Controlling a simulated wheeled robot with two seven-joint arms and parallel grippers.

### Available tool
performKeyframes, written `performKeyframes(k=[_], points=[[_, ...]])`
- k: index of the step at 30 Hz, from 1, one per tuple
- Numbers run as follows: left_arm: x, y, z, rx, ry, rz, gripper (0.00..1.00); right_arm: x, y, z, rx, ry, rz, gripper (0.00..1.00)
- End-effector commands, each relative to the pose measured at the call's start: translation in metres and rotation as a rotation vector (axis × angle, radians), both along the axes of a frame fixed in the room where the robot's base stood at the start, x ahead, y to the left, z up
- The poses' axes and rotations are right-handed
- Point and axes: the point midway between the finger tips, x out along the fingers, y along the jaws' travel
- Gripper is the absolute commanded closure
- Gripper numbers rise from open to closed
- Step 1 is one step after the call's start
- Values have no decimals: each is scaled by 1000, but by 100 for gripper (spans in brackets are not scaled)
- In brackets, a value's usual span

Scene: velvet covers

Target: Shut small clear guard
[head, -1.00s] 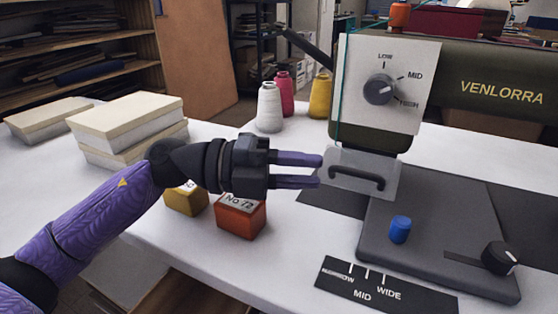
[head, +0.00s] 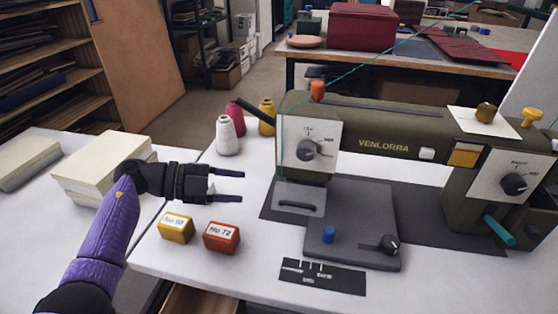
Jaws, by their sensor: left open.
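The small clear guard (head: 291,193) is a see-through plate with a dark bar handle (head: 299,206). It hangs at the lower front of the sewing machine's head, below the white dial plate (head: 300,158), tilted out toward me over the dark base. My left gripper (head: 243,186) is open and empty, its two fingers pointing right. In the picture it is left of the guard, with a gap between fingertips and guard. My right gripper is not in view.
The olive sewing machine (head: 400,135) stands on the white table. Thread cones (head: 228,138) stand behind my gripper; a yellow box (head: 176,228) and a red box (head: 222,237) lie in front.

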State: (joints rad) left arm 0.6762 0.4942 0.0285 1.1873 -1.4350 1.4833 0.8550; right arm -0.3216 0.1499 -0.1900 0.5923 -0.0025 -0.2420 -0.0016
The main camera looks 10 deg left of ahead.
Motion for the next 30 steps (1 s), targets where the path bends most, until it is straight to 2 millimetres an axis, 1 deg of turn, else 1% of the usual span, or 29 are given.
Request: performKeyframes(k=[1, 3, 5, 8, 9, 12, 15, 18, 21, 27, 28, 29, 30], points=[[-3, -9, 13, -15, 69, -16, 50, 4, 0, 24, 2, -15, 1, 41], [-7, -17, 2, -19, 146, -35, 50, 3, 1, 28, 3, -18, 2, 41], [-7, -24, -7, -20, 175, -42, 50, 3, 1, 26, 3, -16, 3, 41], [-3, -42, -19, -20, 180, -46, 50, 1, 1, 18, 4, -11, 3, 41], [0, -52, -23, -19, 179, -45, 50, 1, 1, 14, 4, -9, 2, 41], [6, -75, -31, -20, 179, -45, 50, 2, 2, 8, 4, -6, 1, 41], [12, -93, -36, -18, 177, -42, 50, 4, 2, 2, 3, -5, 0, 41], [15, -105, -39, -17, 176, -42, 50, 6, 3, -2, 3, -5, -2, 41], [17, -110, -39, -15, 175, -39, 50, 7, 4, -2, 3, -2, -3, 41], [17, -111, -38, -15, 174, -38, 50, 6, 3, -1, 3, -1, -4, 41], [17, -111, -38, -15, 174, -38, 52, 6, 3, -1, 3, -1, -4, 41], [17, -110, -38, -15, 174, -38, 59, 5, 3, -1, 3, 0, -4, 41], [17, -110, -38, -16, 174, -39, 67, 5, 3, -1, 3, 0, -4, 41]])
